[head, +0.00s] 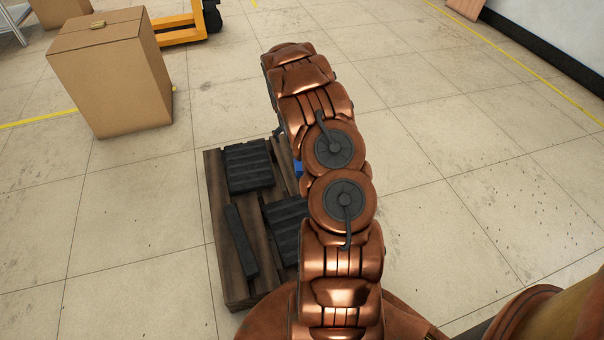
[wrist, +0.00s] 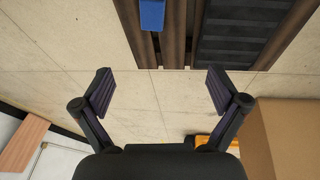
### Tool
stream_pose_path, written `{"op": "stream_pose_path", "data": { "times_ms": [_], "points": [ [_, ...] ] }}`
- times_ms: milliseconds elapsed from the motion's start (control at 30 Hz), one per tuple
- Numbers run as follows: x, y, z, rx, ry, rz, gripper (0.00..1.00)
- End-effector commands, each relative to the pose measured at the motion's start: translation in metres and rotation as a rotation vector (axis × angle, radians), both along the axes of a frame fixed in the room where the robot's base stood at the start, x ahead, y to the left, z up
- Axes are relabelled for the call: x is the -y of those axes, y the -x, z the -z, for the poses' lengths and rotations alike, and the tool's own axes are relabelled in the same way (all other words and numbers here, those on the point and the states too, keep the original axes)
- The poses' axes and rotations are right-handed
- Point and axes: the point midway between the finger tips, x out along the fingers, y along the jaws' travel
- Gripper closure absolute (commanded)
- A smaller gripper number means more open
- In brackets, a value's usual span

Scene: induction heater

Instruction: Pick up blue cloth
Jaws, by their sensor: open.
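The blue cloth (wrist: 152,15) shows at the top edge of the wrist view, lying on the slats of a wooden pallet (wrist: 175,45). The top of the cloth is cut off by the frame. In the head view only a small patch of the blue cloth (head: 298,168) shows beside my arm, which hides the rest. My gripper (wrist: 160,95) is open and empty, with its fingers wide apart. In the wrist view the floor lies between the fingers, and the cloth is above and just left of the middle of the gap.
The pallet (head: 216,215) also bears several black ribbed blocks (head: 247,165) and a black bar (head: 241,240). A cardboard box (head: 112,75) stands on the floor at left, near a yellow pallet jack (head: 178,30). The floor right of my arm is clear.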

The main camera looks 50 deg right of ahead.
Motion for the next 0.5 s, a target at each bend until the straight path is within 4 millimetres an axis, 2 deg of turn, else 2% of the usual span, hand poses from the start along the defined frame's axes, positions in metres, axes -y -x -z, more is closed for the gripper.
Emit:
{"op": "stream_pose_path", "data": {
  "times_ms": [33, 233, 400, 500],
  "points": [
    [0.009, 0.000, 0.034, 0.009, -0.006, 0.010, 0.03],
    [0.039, -0.005, 0.120, 0.074, -0.018, 0.044, 0.03],
    [0.055, -0.008, 0.172, 0.124, -0.027, 0.068, 0.03],
    [0.061, -0.008, 0.190, 0.146, -0.028, 0.079, 0.03]
  ]
}}
